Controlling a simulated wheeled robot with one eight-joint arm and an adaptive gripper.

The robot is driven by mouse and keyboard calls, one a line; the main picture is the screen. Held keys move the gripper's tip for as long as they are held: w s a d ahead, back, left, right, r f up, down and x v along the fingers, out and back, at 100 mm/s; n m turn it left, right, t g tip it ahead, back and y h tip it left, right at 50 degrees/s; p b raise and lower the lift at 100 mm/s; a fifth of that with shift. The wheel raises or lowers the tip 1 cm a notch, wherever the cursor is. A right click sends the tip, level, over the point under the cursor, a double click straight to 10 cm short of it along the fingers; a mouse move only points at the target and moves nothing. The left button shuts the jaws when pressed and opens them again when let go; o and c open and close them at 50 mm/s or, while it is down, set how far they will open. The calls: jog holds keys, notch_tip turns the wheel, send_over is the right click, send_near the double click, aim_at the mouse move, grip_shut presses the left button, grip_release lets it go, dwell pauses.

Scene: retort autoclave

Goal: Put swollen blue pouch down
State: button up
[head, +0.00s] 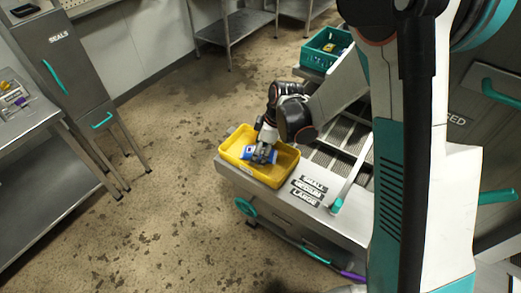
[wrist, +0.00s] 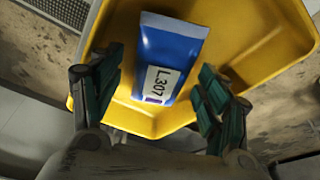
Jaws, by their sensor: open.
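The blue pouch (wrist: 168,58) lies inside the yellow tray (wrist: 250,75), with a white label reading L.307 facing up. In the head view the pouch (head: 248,151) shows in the yellow tray (head: 276,179), partly hidden by my gripper. My gripper (head: 263,155) is over the tray, pointing down. In the wrist view my gripper (wrist: 158,100) has its two fingers apart, one on each side of the pouch, with visible gaps between the fingers and the pouch. Whether the pouch is swollen is hard to tell from here.
The yellow tray stands on a metal bench end beside a slotted rack (head: 340,135) and size labels (head: 308,188). A green crate (head: 325,48) stands farther back. A steel table (head: 30,130) and a SEALS cabinet (head: 65,65) are at left. Open floor lies between.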

jog(key=p+v, duration=0.3)
jog(key=v, duration=0.8)
jog(key=shift+r, duration=0.4)
jog(key=shift+d, duration=0.15)
